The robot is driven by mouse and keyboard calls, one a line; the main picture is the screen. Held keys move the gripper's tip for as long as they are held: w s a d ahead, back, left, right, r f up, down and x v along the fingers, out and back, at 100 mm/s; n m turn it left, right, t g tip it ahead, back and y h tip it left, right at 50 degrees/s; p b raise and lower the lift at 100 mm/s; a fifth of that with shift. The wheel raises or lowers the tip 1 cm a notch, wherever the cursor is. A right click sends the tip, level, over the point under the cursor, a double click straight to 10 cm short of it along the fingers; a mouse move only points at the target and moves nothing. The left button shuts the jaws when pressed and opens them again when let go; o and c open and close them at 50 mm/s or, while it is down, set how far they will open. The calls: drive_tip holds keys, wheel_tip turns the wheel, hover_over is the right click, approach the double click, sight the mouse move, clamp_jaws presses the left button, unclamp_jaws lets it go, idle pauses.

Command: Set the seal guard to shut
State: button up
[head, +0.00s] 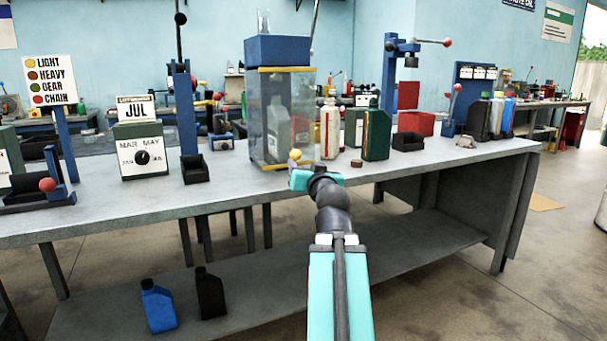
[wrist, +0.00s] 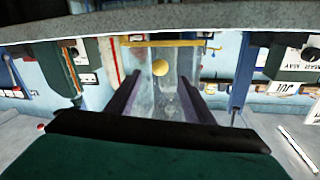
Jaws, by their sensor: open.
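The seal guard (head: 299,100) is a clear panel with yellow edge strips on a blue-topped machine on the bench. It spans the front of the machine, but I cannot tell whether it is fully shut. A yellow ball knob (head: 296,154) is low on its front. A greyish bottle shape shows behind the panel. My gripper (head: 302,179) is at the bench's front edge, just before the knob. In the upside-down wrist view, its two dark fingers are apart and the knob (wrist: 160,68) shows between their tips. I cannot tell whether they touch it.
A cream bottle (head: 330,130) and a green container (head: 376,136) stand right of the machine, with a small brown disc (head: 356,163) before them. A black bin (head: 195,168) and a calendar block (head: 141,150) stand left. The bench's front strip is mostly clear.

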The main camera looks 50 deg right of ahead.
drive_tip(key=shift+b+v, duration=1.45)
drive_tip(key=shift+b, duration=0.3)
